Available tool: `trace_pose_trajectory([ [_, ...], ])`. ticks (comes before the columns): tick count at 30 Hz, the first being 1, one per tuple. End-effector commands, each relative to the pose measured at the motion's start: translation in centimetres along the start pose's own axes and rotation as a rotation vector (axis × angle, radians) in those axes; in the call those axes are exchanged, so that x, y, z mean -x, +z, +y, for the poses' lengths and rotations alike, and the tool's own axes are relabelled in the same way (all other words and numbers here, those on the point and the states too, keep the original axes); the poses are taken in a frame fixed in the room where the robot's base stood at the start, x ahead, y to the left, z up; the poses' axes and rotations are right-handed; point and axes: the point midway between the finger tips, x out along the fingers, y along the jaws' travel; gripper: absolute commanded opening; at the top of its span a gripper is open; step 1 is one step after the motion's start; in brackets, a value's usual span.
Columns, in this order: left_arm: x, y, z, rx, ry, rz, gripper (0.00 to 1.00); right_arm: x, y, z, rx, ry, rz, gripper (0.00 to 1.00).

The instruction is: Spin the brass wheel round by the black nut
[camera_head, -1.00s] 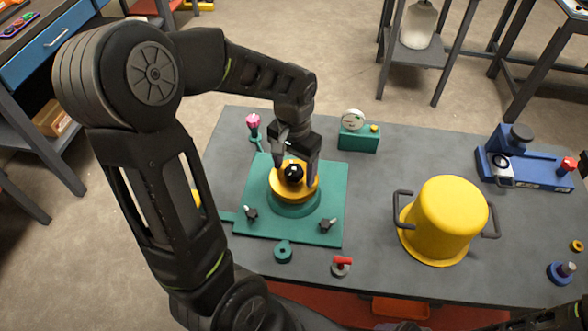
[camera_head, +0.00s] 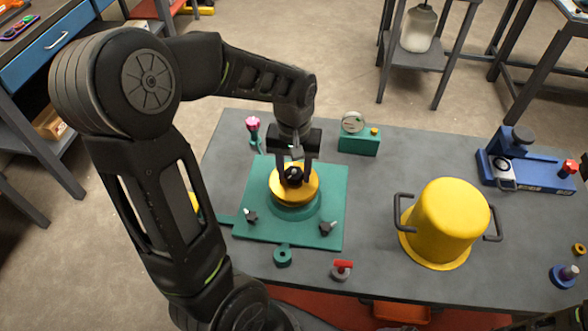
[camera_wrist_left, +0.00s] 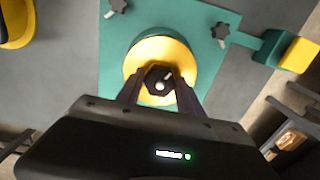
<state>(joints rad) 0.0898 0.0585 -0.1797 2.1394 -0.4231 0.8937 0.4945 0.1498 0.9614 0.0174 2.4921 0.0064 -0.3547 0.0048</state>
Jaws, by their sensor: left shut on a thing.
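The brass wheel (camera_head: 311,193) sits on a round green base on the green plate (camera_head: 262,215). The black nut (camera_head: 294,176) stands at the wheel's centre. My left gripper (camera_head: 293,172) comes down from above and is shut on the black nut. In the left wrist view the nut (camera_wrist_left: 159,82) lies between the two fingers, with the yellow face of the wheel (camera_wrist_left: 155,54) around it. The fingers hide part of the nut and the wheel's near side.
A large yellow pot (camera_head: 445,222) with dark handles stands right of the plate. A green gauge box (camera_head: 358,140) stands behind. Black clamp knobs (camera_head: 327,227) sit on the plate's front corners. A pink-topped part (camera_head: 253,126) stands back left.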

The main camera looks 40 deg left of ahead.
Motion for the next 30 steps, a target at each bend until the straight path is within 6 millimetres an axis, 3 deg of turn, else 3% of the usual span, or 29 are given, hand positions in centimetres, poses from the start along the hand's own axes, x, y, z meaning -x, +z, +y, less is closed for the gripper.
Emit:
trace_pose_trajectory([
  [8, 0.0, 0.0, 0.0, 0.0, 0.0, 0.0, 0.14, 0.0, 0.0, 0.0, 0.0, 0.0, 0.0, 0.73],
  [14, 0.0, 0.0, 0.0, -0.078, 0.0, -0.001, 0.14, 0.1, 0.0, -0.1, 0.0, 0.0, 0.0, 0.73],
  [30, 0.2, 0.0, -0.1, -1.043, -0.001, -0.002, 0.14, 1.6, 0.0, -0.6, 0.0, 0.0, 0.0, 0.73],
])
